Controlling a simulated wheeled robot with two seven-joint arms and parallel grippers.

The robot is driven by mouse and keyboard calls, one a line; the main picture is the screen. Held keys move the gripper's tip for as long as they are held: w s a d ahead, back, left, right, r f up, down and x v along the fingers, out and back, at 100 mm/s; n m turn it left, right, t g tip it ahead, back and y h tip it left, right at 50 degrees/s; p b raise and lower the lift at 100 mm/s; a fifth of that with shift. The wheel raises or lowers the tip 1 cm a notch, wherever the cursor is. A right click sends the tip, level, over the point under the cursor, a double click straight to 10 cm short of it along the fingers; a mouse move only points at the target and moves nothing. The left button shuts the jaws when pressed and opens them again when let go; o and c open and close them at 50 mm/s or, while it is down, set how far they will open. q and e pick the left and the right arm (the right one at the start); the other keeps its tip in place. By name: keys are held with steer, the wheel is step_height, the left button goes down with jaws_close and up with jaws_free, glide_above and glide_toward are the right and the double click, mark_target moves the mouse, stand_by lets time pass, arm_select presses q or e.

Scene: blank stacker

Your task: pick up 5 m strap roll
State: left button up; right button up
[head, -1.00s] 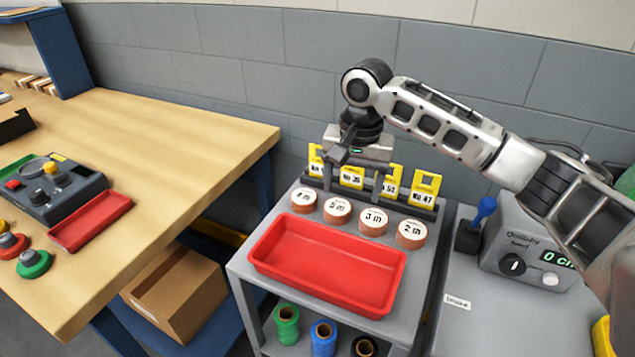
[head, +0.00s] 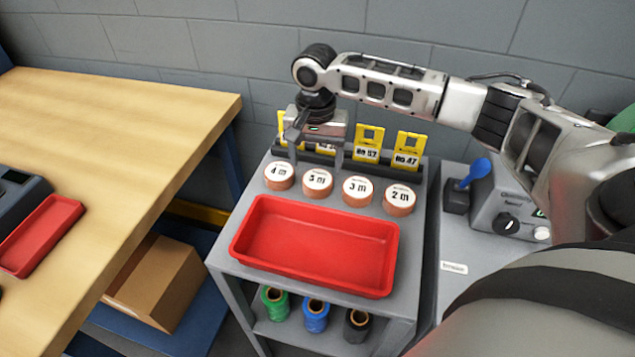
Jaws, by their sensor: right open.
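The 5 m strap roll (head: 318,182) is a short copper-brown roll with a white label on top. Its digit is a little blurred. It stands on the grey stand, second from the left in a row of rolls. My right gripper (head: 315,162) points down just above and behind this roll, its fingers apart with nothing between them. I cannot tell the exact height gap. The 4 m roll (head: 279,176) is to its left; the 3 m roll (head: 357,191) and 2 m roll (head: 399,199) are to its right. My left gripper is not in view.
A red tray (head: 315,277) lies in front of the rolls. Yellow numbered tags (head: 408,152) stand in a rack behind them, partly hidden by my gripper. Several spools (head: 315,315) sit on the shelf below. A wooden bench (head: 120,120) is at left, a grey control box (head: 510,205) at right.

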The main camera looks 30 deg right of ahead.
mark_target(317, 179)
step_height(317, 179, down, 5)
steer(key=shift+s+f, duration=0.1)
steer(key=shift+s, duration=0.05)
steer(key=c, duration=0.7)
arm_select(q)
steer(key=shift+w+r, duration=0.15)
arm_select(e)
steer(key=shift+c, duration=0.5)
